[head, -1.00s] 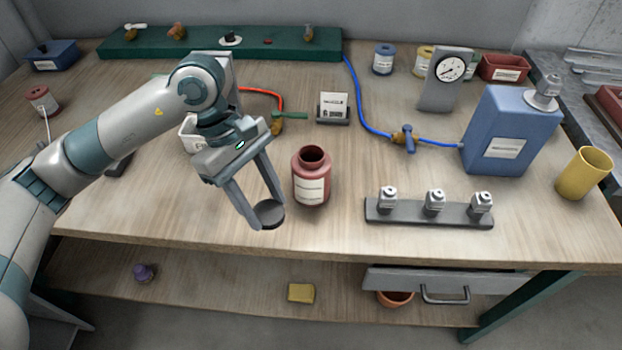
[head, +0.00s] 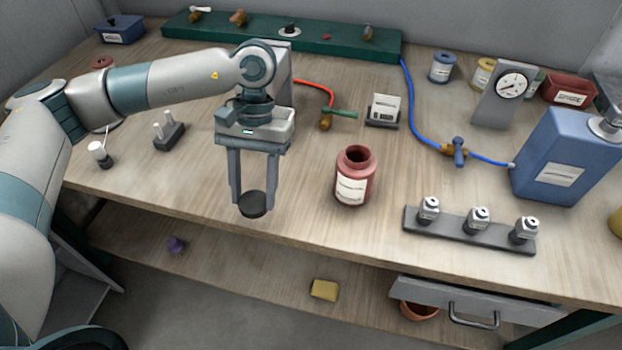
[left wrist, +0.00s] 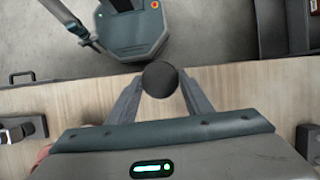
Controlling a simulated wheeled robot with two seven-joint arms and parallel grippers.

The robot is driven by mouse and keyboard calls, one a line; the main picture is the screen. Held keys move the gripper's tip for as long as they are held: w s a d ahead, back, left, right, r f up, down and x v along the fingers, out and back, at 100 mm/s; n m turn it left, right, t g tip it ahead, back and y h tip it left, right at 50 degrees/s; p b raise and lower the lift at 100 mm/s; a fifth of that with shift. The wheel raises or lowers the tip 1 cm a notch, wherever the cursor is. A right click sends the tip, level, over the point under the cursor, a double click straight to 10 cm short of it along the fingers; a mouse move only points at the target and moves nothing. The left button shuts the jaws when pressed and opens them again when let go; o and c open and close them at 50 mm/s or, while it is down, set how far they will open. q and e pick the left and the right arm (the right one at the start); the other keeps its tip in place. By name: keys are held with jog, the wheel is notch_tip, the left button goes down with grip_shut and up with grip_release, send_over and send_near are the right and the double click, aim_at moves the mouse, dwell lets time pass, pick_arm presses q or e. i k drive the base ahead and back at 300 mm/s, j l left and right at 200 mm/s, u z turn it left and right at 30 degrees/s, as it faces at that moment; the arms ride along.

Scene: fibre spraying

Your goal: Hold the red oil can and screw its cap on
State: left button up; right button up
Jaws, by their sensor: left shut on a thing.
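The red oil can (head: 354,178) stands upright and uncapped on the bench, with a white label on its front. Its mouth is open at the top. My left gripper (head: 253,203) is shut on a round black cap (head: 253,205) and holds it to the left of the can, apart from it. In the left wrist view the cap (left wrist: 160,79) sits between the two fingertips. A sliver of red at the lower left of that view may be the can, mostly hidden by my gripper body. My right gripper is not in view.
A rack with several small nozzles (head: 412,226) lies right of the can. A blue can (head: 566,155) stands further right. A valve on a blue hose (head: 458,150) and a card holder (head: 383,112) are behind. The bench in front of the can is clear.

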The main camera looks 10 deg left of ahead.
aim_at(356, 165)
jog(key=j+z, duration=0.1)
jog(key=z, duration=0.35)
jog(key=k+j+z, duration=0.1)
jog(key=j+z, duration=0.15)
jog(key=k+j+z, duration=0.2)
jog(key=j, duration=0.15)
jog(key=j+z, duration=0.25)
jog(key=k+j, duration=0.4)
jog(key=j, duration=0.15)
jog(key=k+j+z, duration=0.1)
jog(key=k+j, duration=0.25)
jog(key=j, duration=0.15)
